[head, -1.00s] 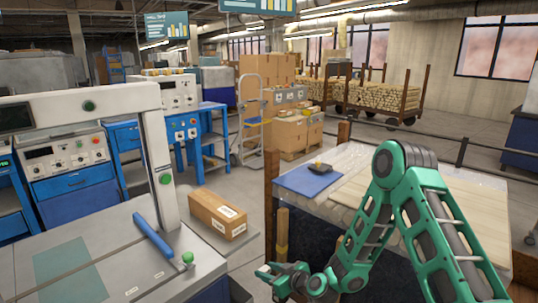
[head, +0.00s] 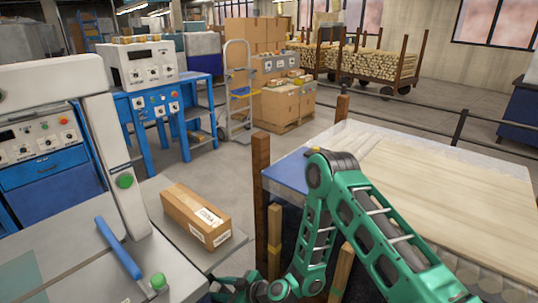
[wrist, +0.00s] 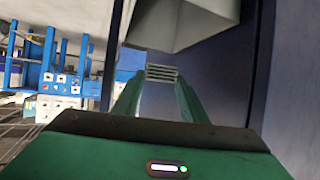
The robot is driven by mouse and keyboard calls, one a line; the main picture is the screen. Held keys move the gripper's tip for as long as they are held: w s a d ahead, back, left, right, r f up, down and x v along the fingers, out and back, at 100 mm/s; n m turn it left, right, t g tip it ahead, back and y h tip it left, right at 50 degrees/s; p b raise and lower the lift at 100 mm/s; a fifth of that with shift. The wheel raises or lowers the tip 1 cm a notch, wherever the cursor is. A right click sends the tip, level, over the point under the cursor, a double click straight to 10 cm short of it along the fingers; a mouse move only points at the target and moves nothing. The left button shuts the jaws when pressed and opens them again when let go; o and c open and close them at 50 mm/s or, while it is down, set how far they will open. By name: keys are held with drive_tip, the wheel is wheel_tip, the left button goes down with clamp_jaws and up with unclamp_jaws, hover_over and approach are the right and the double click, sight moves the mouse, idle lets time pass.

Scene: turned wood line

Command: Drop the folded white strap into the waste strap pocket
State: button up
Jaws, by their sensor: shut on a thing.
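My gripper (head: 222,289) is low at the bottom edge of the head view, beside the strapping machine's table. In the wrist view its green fingers (wrist: 160,85) are closed on the folded white strap (wrist: 162,74), a small stack of pale layers at the fingertips. In the head view I cannot make out the strap. Dark blue walls (wrist: 215,75) stand around and beyond the fingers in the wrist view. I cannot tell whether they belong to the waste strap pocket, and no pocket is clearly identifiable.
The strapping machine (head: 60,240) with a blue lever (head: 118,248) stands at left. A brown carton (head: 197,215) lies beside it. A pale grey block (wrist: 180,20) overhangs in the wrist view.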

drive_tip(key=shift+a+f, duration=0.15)
drive_tip(key=shift+f, duration=1.45)
drive_tip(key=o, duration=1.2)
